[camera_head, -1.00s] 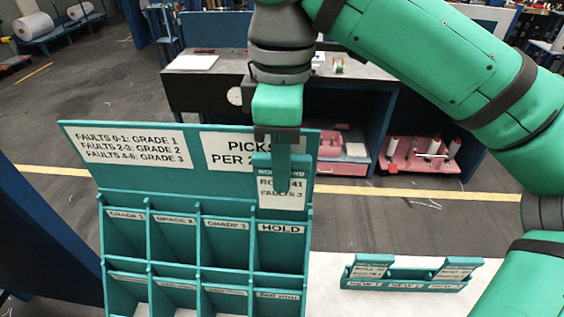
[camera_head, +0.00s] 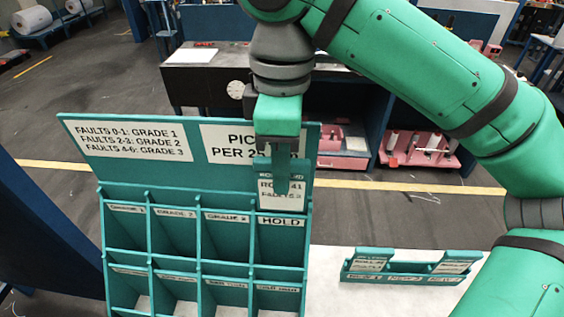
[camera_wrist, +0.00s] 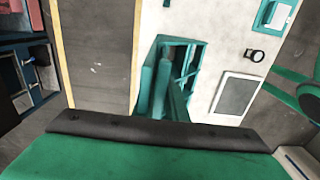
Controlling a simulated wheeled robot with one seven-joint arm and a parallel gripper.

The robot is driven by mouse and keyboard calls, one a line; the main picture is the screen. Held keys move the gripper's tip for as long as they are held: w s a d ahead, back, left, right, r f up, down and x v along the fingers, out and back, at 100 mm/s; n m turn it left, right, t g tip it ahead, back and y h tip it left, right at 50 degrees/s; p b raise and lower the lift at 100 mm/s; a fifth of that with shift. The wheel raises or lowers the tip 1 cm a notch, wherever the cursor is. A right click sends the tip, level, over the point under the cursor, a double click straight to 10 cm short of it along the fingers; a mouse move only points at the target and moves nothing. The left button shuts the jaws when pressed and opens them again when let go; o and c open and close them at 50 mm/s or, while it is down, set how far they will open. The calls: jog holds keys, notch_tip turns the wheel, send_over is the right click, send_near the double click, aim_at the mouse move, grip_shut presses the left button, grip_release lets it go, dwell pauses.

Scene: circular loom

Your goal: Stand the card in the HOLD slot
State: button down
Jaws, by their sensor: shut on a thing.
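The card (camera_head: 281,195) is a teal-topped card with a white label. In the head view my gripper (camera_head: 279,178) is shut on its top and holds it upright. The card shows just above the HOLD slot (camera_head: 282,245), the rightmost upper compartment of the teal rack (camera_head: 195,262). Its lower edge lies close over the HOLD label, and I cannot tell whether it is inside the slot mouth. In the wrist view the rack (camera_wrist: 188,62) is below, and the card is hard to make out.
GRADE 1, GRADE 2 and GRADE 3 slots (camera_head: 175,235) lie left of HOLD, with a lower row beneath. The sign board (camera_head: 130,140) rises behind. A small teal holder (camera_head: 405,278) with two cards stands right on the white table (camera_head: 330,262), with clear table between.

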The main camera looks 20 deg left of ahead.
jog(key=shift+f, duration=1.1)
jog(key=c, duration=1.7)
grip_release()
notch_tip(320, 180, up, 11)
jog(key=shift+f, duration=0.15)
